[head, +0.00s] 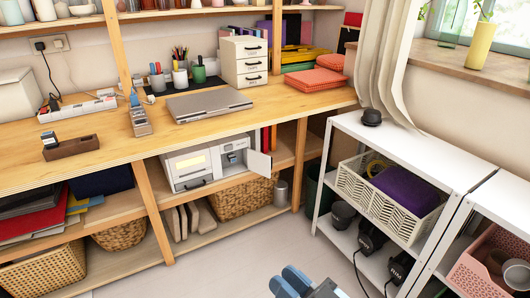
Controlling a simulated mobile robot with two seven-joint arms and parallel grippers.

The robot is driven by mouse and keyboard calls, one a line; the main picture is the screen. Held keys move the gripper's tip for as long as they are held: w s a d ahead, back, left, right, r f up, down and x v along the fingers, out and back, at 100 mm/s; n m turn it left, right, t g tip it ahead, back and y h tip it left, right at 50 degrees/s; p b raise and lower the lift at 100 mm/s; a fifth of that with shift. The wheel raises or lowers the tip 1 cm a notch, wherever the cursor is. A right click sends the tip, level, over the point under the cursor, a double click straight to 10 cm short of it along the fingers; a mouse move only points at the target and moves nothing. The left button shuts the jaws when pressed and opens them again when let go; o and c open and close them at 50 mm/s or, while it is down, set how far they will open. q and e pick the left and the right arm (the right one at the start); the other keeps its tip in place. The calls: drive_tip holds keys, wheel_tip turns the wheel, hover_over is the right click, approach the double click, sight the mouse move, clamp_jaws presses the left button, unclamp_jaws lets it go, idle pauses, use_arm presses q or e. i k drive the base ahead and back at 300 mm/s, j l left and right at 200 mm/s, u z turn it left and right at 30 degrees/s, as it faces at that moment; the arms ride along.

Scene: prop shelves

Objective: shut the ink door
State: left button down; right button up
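A white printer (190,168) stands on the shelf under the wooden desk. Its small ink door (258,164) on the right side of the front stands open, swung outward. Behind the door an ink compartment (232,158) is exposed, with dark parts inside. My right gripper (286,282) shows at the bottom edge, well below and in front of the printer and apart from it. Its two blue-grey fingers lie close together, with nothing seen between them; whether they are fully shut is unclear. My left gripper is out of view.
A closed laptop (208,104) lies on the desk (110,135) above the printer. A wicker basket (243,199) sits below. A white rack (430,166) with a crate stands right. The floor (235,260) in front is clear.

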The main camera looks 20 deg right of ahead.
sight(262, 164)
drive_tip(key=l+u, duration=0.5)
drive_tip(key=i+l+u, duration=0.15)
drive_tip(key=l, duration=0.15)
drive_tip(key=l+u, duration=0.15)
drive_tip(key=l, duration=0.15)
drive_tip(key=i+l+u, duration=0.15)
drive_tip(key=l, duration=0.2)
drive_tip(key=i+l, duration=0.7)
drive_tip(key=l, duration=0.1)
